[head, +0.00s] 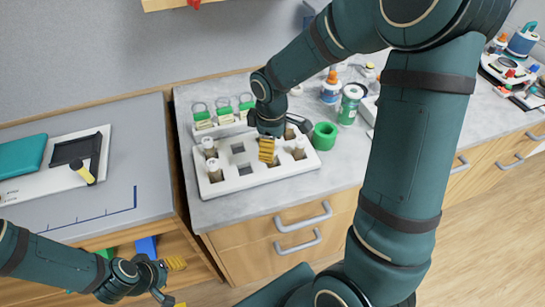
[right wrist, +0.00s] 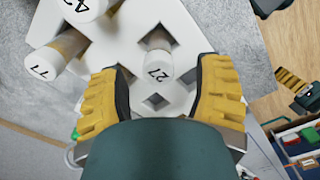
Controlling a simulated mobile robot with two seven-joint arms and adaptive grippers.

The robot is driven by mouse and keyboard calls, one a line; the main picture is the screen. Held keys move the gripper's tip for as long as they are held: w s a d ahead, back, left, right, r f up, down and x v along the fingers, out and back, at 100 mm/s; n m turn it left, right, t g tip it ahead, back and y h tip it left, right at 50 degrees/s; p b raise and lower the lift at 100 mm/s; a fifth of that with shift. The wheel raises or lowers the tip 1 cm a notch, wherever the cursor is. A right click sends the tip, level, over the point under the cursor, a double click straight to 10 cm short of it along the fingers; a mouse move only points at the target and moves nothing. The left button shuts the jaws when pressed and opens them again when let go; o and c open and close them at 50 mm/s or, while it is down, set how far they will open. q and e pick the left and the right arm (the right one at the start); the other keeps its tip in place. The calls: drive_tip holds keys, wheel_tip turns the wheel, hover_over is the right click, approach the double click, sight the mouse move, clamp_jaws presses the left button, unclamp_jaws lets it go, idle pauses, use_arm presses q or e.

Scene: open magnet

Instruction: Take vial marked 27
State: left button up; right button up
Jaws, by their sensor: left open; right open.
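The vial marked 27 (right wrist: 158,66) stands in a hole of the white rack (head: 235,187), its numbered cap facing the right wrist camera. My right gripper (head: 267,150) is over the rack, open and empty. In the right wrist view its yellow fingers flank the line to vial 27, with gaps on both sides. In the head view I cannot tell which vial is 27; the gripper hides part of the rack. Vial 11 (right wrist: 45,65) and another vial (right wrist: 85,8), its number partly cut off, stand nearby. My left gripper (head: 170,283) is open at the lower left, away from the rack.
Two more vials (head: 214,170) stand at the rack's left end. A green cup (head: 324,135) and bottles (head: 349,103) are to the right. A grey desk (head: 150,130) with a black device (head: 77,148) lies left.

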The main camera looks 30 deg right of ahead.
wheel_tip(320, 180, down, 4)
drive_tip(key=shift+d+r, duration=0.15)
drive_tip(key=shift+r, duration=0.1)
clamp_jaws()
